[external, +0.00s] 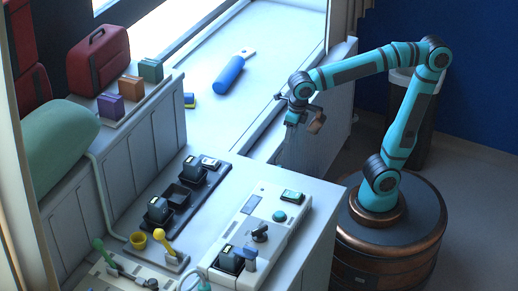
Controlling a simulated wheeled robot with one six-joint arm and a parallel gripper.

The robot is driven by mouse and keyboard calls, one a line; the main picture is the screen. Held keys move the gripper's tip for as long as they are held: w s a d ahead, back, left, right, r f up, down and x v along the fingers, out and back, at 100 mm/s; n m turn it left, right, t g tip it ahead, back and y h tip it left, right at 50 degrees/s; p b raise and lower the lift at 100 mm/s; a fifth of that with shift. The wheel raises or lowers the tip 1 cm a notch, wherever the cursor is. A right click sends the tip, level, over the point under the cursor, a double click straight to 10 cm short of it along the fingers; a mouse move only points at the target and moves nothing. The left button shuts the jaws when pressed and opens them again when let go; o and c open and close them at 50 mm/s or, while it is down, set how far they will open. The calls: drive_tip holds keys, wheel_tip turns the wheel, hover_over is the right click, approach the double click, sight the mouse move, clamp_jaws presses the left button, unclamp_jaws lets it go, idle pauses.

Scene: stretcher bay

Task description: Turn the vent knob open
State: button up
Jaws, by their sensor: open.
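A white control panel (220,262) lies on the front counter. On it sits a black knob (260,233) with a raised grip, which looks like the vent knob; its label and exact setting are too small to read. A round teal button (279,216) is just above it in the picture. My gripper (304,122) is open and empty. It hangs above and beyond the panel, well apart from the knob, at the counter's far right side.
A black dock (180,197) with dark blocks stands left of the panel. Yellow (167,244) and green (104,250) levers are at front left. A blue cylinder (229,76) lies at the back. A dark device (231,259) occupies the panel's near end.

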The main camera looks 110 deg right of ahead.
drive_tip(key=shift+s+a+t+h, duration=0.7)
drive_tip(key=shift+a+h, duration=0.6)
drive_tip(key=shift+a, duration=0.85)
drive_tip(key=shift+m, duration=0.4)
drive_tip(key=x, duration=1.7)
drive_tip(key=shift+w+f, duration=0.15)
drive_tip(key=shift+w, duration=0.15)
drive_tip(key=shift+c, duration=0.4)
drive_tip(key=c, duration=0.9)
